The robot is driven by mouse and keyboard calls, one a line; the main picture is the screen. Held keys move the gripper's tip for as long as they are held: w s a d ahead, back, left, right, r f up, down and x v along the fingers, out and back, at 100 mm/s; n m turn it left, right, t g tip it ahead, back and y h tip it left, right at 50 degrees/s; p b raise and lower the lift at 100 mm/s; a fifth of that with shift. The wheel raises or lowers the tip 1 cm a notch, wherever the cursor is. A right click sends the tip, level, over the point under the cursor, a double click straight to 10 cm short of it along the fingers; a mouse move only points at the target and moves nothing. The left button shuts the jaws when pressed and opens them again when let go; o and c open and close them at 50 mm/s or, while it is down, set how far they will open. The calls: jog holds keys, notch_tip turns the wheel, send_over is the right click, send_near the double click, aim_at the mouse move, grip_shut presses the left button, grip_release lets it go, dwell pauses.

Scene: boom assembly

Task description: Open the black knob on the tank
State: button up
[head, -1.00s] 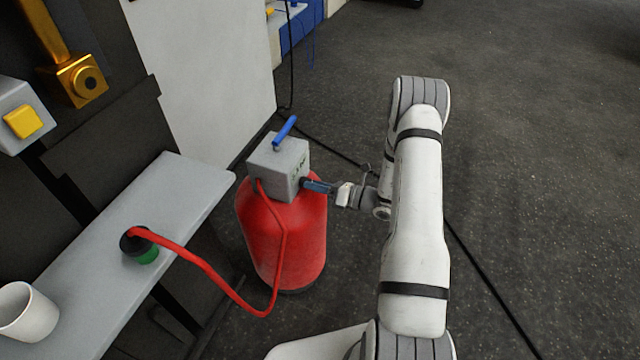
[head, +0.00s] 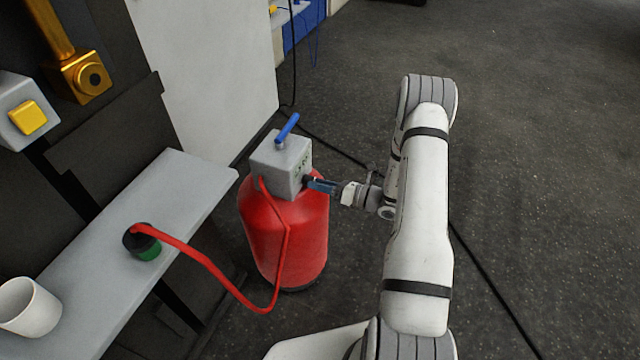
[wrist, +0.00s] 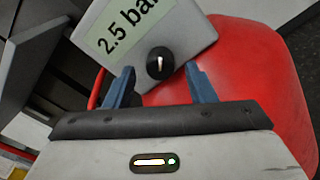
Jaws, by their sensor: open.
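The red tank (head: 290,240) stands on the floor with a grey box (head: 278,165) on top. A blue handle (head: 288,128) sticks up from the box. In the wrist view the black knob (wrist: 160,63) with a white mark sits on the face of the grey box (wrist: 185,30), below a label reading "2.5 ba", cut off. The white mark runs nearly upright in the picture. My gripper (wrist: 160,82) is open, its two blue fingers on either side of the knob and a little short of it. In the head view my gripper (head: 322,186) is at the box's right side.
A red hose (head: 205,262) runs from the box to a black and green fitting (head: 143,243) on the grey shelf (head: 190,185). A white cup (head: 30,308) stands on the shelf. Open floor lies to the right, crossed by a black cable (head: 490,292).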

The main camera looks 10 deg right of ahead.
jog(key=v, duration=0.6)
jog(key=shift+s+d, duration=0.3)
jog(key=shift+r, duration=0.1)
